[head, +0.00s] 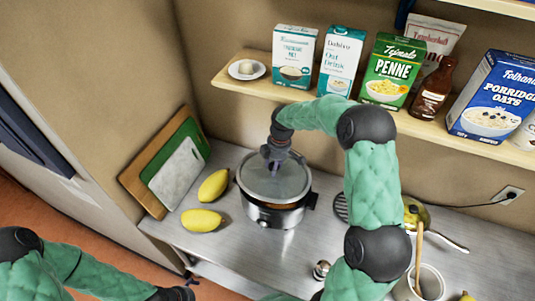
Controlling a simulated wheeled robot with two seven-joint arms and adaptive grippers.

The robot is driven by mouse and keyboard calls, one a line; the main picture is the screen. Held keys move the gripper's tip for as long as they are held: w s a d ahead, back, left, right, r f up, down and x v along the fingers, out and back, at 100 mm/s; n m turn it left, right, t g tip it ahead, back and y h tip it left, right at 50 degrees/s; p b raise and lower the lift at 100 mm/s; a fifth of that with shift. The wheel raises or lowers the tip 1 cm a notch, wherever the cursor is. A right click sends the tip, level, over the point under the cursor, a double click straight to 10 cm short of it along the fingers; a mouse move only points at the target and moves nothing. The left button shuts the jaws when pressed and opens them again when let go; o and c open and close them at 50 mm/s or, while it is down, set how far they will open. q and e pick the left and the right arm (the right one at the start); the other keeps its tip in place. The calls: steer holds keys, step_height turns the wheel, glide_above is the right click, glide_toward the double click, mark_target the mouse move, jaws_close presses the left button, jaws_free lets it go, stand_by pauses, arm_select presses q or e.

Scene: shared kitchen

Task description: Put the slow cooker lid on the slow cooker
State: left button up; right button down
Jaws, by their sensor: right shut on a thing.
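The slow cooker (272,216), a silver pot with a dark base and side handle, stands on the metal counter. The round glass lid (290,184) is level or nearly so over its opening and covers most of it. I cannot tell whether its rim touches the cooker all round. My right gripper (273,160) comes down from above and is shut on the lid's handle, which it mostly hides. My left gripper (180,293) is low at the bottom edge, away from the cooker; its fingers are not clear.
Cutting boards (165,165) lean on the left wall. A shelf (225,82) with several food packages is above. To the right are a trivet (341,207), a yellow-green kettle-like item (416,213) and a utensil crock (431,284).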

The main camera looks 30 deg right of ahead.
steer(key=shift+s+d+r, duration=0.1)
steer(key=shift+d+r, duration=0.2)
steer(key=shift+r, duration=0.05)
steer(key=shift+s+f+b, duration=0.15)
steer(key=shift+f+b, duration=0.15)
steer(key=shift+b, duration=0.05)
steer(key=shift+w+d+f+b, duration=0.15)
steer(key=shift+f+b, duration=0.15)
steer(key=shift+f, duration=0.35)
steer(key=shift+w+a+f+b, duration=0.1)
steer(key=shift+f+b, duration=0.15)
steer(key=shift+f, duration=0.35)
steer(key=shift+s+f+b, duration=0.15)
steer(key=shift+f+b, duration=0.3)
steer(key=shift+f, duration=0.35)
arm_select(q)
steer(key=f, duration=0.2)
steer(key=shift+s+d+f, duration=0.1)
steer(key=shift+s+f, duration=0.2)
steer(key=shift+f, duration=0.05)
arm_select(e)
steer(key=shift+f, duration=0.2)
arm_select(q)
steer(key=shift+f, duration=0.1)
steer(key=shift+f+b, duration=0.5)
steer(key=shift+b, duration=0.2)
arm_select(e)
steer(key=shift+f, duration=0.7)
